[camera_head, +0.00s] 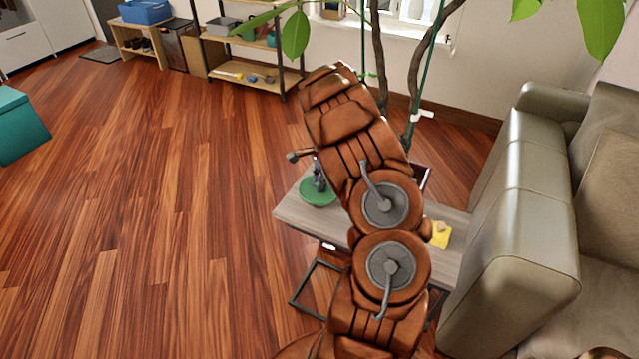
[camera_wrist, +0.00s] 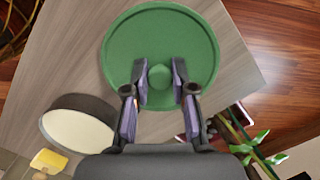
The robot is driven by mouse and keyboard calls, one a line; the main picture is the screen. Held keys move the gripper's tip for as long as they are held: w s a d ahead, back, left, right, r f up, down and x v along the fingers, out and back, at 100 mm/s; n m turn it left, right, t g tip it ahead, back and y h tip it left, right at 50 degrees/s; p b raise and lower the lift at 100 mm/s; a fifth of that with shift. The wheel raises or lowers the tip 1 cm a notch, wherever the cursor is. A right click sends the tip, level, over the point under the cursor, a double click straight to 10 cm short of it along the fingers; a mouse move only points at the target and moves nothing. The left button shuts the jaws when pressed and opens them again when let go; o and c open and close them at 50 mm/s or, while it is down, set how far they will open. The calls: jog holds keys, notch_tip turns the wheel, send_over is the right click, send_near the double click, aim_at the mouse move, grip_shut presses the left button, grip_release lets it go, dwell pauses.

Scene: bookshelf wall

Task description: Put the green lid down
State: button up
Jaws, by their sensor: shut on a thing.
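The green lid (camera_head: 318,192) is a round disc with a knob at its middle, at the left end of a grey wooden side table (camera_head: 332,227). In the wrist view the lid (camera_wrist: 200,60) fills the top middle, over the tabletop (camera_wrist: 62,65). My gripper (camera_wrist: 160,84) is shut on the lid's knob, one finger on each side. In the head view my gripper (camera_head: 319,176) shows just above the lid, partly behind my arm. I cannot tell whether the lid touches the tabletop or hangs slightly above it.
A round dark-sided thing with a cream face (camera_wrist: 78,132) is on the table, left of the lid in the wrist view. A yellow item (camera_head: 440,235) lies at the table's right. A beige sofa (camera_head: 515,220) stands right; plant trunks (camera_head: 379,60) rise behind.

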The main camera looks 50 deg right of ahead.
jog(key=shift+f, duration=0.55)
jog(key=shift+f, duration=0.1)
jog(key=shift+f, duration=0.1)
jog(key=o, duration=0.9)
jog(key=shift+o, duration=0.2)
